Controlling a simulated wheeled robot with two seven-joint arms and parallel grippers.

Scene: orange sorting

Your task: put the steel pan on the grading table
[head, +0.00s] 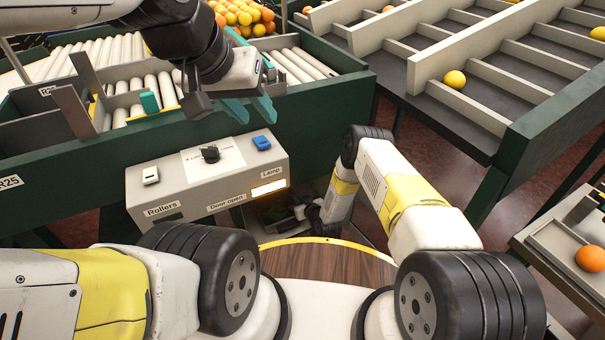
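I cannot make out a steel pan. A green-framed roller table (330,92) stands at the upper left and a green-framed table with slatted lanes (545,125) at the upper right; no label tells which is the grading table. My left gripper (251,113) hangs over the near edge of the roller table, its teal fingers apart with nothing seen between them. My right gripper (308,211) is low, beside a dark recess (272,212) under the control box. Its fingers are small and dark, so I cannot tell their state or whether they hold anything.
The control box (150,205) juts out below the roller table, with a white switch, black knob, blue switch and lit panel. Oranges (245,15) are heaped at the back. One orange (454,79) lies in a lane. Another orange (591,258) is on a stand at right.

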